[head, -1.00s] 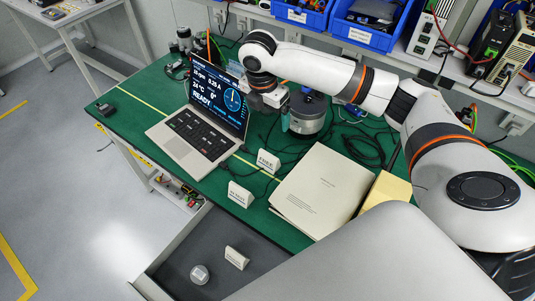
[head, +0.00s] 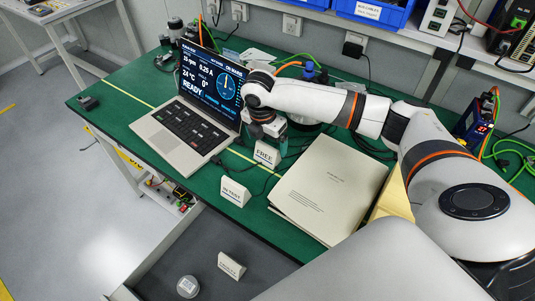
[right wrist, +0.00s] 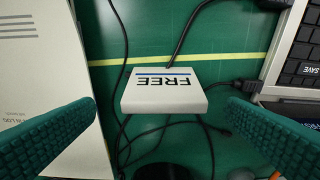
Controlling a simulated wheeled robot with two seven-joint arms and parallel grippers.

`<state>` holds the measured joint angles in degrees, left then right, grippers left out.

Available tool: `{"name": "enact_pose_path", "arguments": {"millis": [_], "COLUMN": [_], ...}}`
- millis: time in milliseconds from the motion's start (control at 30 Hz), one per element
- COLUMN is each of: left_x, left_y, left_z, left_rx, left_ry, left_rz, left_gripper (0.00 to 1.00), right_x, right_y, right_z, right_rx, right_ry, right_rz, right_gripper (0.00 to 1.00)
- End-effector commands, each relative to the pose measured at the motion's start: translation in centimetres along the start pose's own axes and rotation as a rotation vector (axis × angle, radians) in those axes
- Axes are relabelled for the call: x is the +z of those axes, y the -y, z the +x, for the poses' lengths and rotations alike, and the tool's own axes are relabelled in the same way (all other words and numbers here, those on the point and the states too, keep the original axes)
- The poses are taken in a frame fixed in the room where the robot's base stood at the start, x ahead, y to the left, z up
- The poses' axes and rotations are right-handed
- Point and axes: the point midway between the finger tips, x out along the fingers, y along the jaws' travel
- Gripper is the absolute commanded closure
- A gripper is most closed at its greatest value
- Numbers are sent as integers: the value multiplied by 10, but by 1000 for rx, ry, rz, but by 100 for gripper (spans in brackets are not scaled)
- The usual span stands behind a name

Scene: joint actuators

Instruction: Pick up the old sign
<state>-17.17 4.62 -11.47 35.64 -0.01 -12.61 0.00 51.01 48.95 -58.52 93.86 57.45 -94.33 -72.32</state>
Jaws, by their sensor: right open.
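A small white tent sign reading FREE (head: 266,153) stands on the green bench mat, between the laptop and a thick paper stack. My right gripper (head: 268,131) is just behind and above it in the head view. In the right wrist view the FREE sign (right wrist: 162,92) lies between my two spread green fingers (right wrist: 163,107), with a gap on both sides. The gripper is open and empty. A second white sign reading IN TEST (head: 235,192) stands nearer the bench's front edge. A third white sign (head: 231,265) stands in the open drawer. My left gripper is out of view.
The open laptop (head: 185,130) is left of the gripper. The paper stack (head: 328,190) is right of it, also close by in the wrist view (right wrist: 50,90). Black cables run around the sign. A small round object (head: 187,287) sits in the grey drawer.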

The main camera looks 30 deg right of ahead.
Motion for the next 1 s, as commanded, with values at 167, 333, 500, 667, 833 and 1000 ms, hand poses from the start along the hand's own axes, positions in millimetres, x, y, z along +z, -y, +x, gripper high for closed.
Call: {"name": "enact_pose_path", "arguments": {"millis": [167, 333, 500, 667, 833, 1000], "left_x": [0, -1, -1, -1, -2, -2], "left_y": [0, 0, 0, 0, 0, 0], "left_z": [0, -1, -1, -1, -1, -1], "left_rx": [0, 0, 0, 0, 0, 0], "left_ry": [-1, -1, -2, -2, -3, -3], "left_rz": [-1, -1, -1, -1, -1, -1], "left_gripper": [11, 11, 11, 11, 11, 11], "right_x": [-1, -2, -3, -3, -3, -3], "right_y": [1, 3, 3, 3, 3, 3], "right_z": [14, 41, 55, 56, 56, 56], "right_rx": [2, 3, 1, 0, 0, 0], "right_ry": [1, 0, 0, 0, 0, 0], "right_rz": [0, 0, -1, -1, -1, -1], "right_gripper": [6, 6, 6, 6, 23, 51]}}
